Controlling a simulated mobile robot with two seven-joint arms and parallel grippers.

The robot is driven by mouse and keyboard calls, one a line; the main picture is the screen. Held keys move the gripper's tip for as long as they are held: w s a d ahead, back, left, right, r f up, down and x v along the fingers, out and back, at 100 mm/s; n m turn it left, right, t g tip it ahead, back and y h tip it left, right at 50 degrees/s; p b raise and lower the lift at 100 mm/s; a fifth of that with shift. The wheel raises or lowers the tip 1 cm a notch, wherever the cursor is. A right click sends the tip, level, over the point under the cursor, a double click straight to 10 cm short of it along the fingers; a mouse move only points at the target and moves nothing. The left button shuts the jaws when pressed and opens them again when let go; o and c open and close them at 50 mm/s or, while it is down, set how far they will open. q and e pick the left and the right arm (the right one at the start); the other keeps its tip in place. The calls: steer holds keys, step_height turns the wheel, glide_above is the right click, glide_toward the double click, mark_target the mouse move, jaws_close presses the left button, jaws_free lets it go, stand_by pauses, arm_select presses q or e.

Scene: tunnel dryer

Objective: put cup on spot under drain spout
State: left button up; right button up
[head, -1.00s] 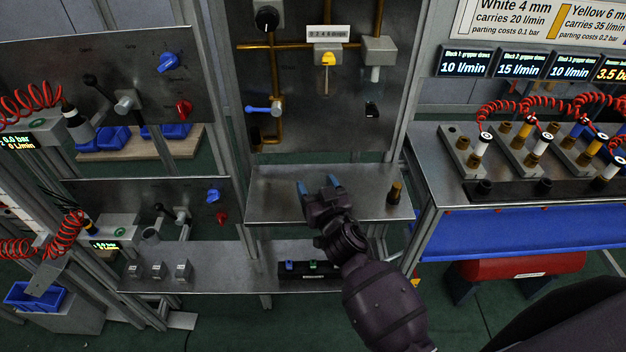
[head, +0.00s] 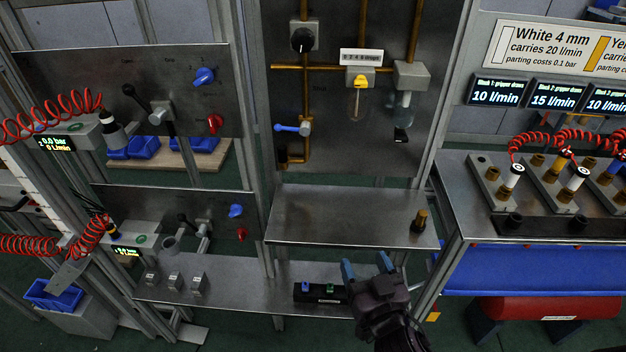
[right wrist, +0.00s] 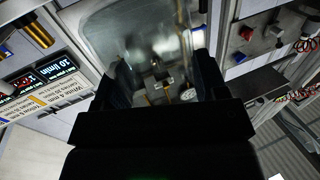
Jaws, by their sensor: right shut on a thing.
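My right gripper (head: 366,270) shows at the bottom of the head view, just in front of the steel shelf (head: 330,217). Its blue fingertips point away from me. In the right wrist view a clear, see-through cup (right wrist: 135,35) sits between the dark fingers of the gripper (right wrist: 162,78), which is shut on it. I cannot make the cup out in the head view. On the panel above the shelf, a yellow-handled valve (head: 360,82) has a thin spout below it. No marked spot on the shelf is clear to me. My left gripper is not in view.
A small brass-coloured fitting (head: 419,222) stands at the shelf's right end; the rest of the shelf looks clear. A blue lever (head: 287,128) sticks out of the panel. A black block (head: 320,292) lies on the lower bench. Red coiled hoses (head: 545,140) stand at right.

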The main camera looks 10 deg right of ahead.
mark_target(380, 259)
steer(key=shift+d+f+m+h, duration=0.4)
steer(key=shift+d+f+h, duration=0.1)
steer(key=shift+d+h, duration=0.15)
steer(key=w+d+r, duration=0.1)
steer(key=w+r, duration=0.1)
steer(key=shift+w+d+r, duration=0.25)
steer(key=shift+w+d, duration=0.15)
steer(key=w+r, duration=0.4)
steer(key=r, duration=0.2)
steer(key=shift+w+y, duration=0.25)
steer(key=shift+y, duration=0.1)
steer(key=shift+a+r+n, duration=0.1)
steer(key=shift+n, duration=0.2)
steer(key=s+a+r+n+g+y, duration=0.2)
steer(key=a+r+n+g+y, duration=0.2)
steer(key=a+r+n+y, duration=0.65)
steer(key=w+a+f+n+g+y, duration=0.2)
steer(key=w+a+f+g+y, duration=0.2)
steer(key=a, duration=0.4)
steer(key=shift+w+f+g+y, duration=0.3)
steer(key=shift+f+g+y, duration=0.15)
steer(key=shift+g+y, duration=0.4)
